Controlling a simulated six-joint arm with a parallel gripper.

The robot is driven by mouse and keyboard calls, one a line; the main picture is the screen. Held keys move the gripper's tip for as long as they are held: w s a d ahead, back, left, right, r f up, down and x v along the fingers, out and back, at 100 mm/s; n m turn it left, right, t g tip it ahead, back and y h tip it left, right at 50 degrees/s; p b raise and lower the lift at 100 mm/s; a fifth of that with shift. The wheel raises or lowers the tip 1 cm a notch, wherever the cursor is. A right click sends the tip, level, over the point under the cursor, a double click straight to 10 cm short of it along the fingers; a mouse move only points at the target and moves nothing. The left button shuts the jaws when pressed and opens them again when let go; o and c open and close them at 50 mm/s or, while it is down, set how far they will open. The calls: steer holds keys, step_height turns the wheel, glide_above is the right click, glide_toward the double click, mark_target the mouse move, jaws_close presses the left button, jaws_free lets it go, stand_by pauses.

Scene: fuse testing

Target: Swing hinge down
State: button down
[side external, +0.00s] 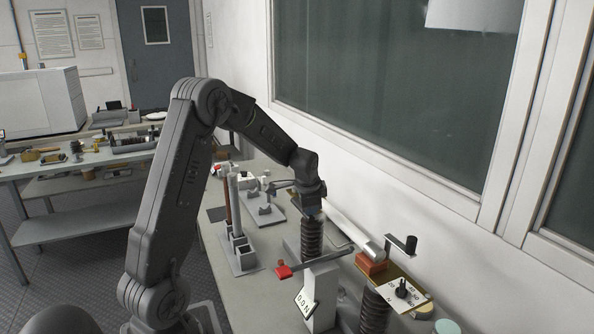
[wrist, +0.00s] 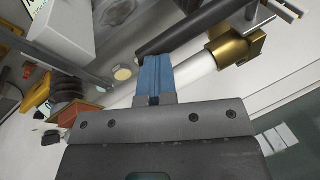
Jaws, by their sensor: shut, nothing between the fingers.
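A white tube (side external: 345,229) slopes along the wall side of the bench in the side view. In the wrist view the tube (wrist: 199,70) passes behind my fingers and has a brass fitting (wrist: 236,48) at one end. I cannot tell for sure which part is the hinge. My gripper (side external: 313,208) points down above a dark ribbed insulator (side external: 311,238), close to the tube's upper end. In the wrist view my gripper's blue fingers (wrist: 153,60) are shut and empty. Their tips are beside a dark bar (wrist: 190,27); contact is unclear.
A metal lever with a red handle (side external: 283,271) stands in front of the insulator, above a white block marked "DON" (side external: 310,297). A brass plate with a black knob (side external: 402,289) and a crank (side external: 403,244) are at right. Upright tubes (side external: 232,207) stand at left.

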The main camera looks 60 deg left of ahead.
steer(key=shift+f, duration=0.15)
steer(key=shift+w+r, duration=0.1)
steer(key=shift+r, duration=0.25)
steer(key=r, duration=0.4)
steer(key=shift+w+d+r, duration=0.25)
steer(key=shift+d+r, duration=0.1)
steer(key=shift+d, duration=0.05)
steer(key=s+d+r+t, duration=0.1)
steer(key=s+d+r, duration=0.25)
steer(key=d, duration=0.25)
steer(key=s+d+r+n+h, duration=0.1)
steer(key=s+d+r, duration=0.25)
steer(key=d, duration=0.25)
steer(key=s+d+r+t, duration=0.1)
steer(key=s+d+r, duration=0.1)
steer(key=d+r, duration=0.3)
steer(key=s+d+f+n+h, duration=0.2)
steer(key=s+d+f, duration=0.1)
steer(key=s+d, duration=0.8)
steer(key=shift+s+f+t, duration=0.2)
steer(key=shift+s+t, duration=0.2)
steer(key=shift+s, duration=0.25)
